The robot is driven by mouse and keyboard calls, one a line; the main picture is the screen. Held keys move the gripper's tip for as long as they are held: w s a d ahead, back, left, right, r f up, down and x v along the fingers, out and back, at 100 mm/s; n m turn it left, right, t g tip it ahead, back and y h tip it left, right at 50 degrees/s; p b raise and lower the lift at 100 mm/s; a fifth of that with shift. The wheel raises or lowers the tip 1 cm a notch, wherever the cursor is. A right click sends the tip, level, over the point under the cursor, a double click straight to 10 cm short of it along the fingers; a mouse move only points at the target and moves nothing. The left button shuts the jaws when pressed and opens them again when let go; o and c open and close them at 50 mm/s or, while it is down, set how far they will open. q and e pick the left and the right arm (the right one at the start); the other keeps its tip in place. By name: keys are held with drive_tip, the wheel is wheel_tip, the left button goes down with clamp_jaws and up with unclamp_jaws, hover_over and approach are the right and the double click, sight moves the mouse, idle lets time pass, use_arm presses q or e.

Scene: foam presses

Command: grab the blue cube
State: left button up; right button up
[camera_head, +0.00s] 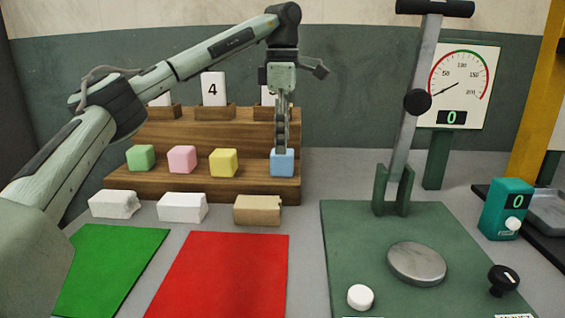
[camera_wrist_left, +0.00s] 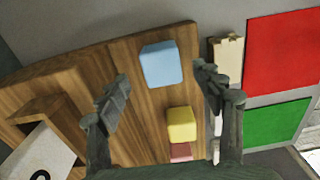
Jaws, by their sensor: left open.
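The blue cube (camera_head: 282,165) sits at the right end of the lower step of the wooden stand (camera_head: 230,190). My left gripper (camera_head: 281,146) points down directly above it, and its fingers overlap the cube's upper part in the head view. In the left wrist view the blue cube (camera_wrist_left: 161,64) shows between and beyond the fingertips of my open left gripper (camera_wrist_left: 161,74). The fingers appear apart on either side, and I cannot tell whether they touch the cube. My right gripper is not in view.
A yellow cube (camera_head: 223,162), pink cube (camera_head: 182,159) and green cube (camera_head: 141,158) share the step. Two white blocks and a tan block (camera_head: 257,210) lie in front. Red (camera_head: 220,275) and green mats lie nearer. A lever press (camera_head: 405,120) stands right.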

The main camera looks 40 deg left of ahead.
sight(282, 156)
use_arm(q)
wheel_tip(282, 156, down, 5)
drive_tip(key=shift+s+r, duration=0.1)
drive_tip(key=c, duration=1)
drive_tip(key=shift+r, duration=0.15)
drive_tip(key=shift+c, duration=0.2)
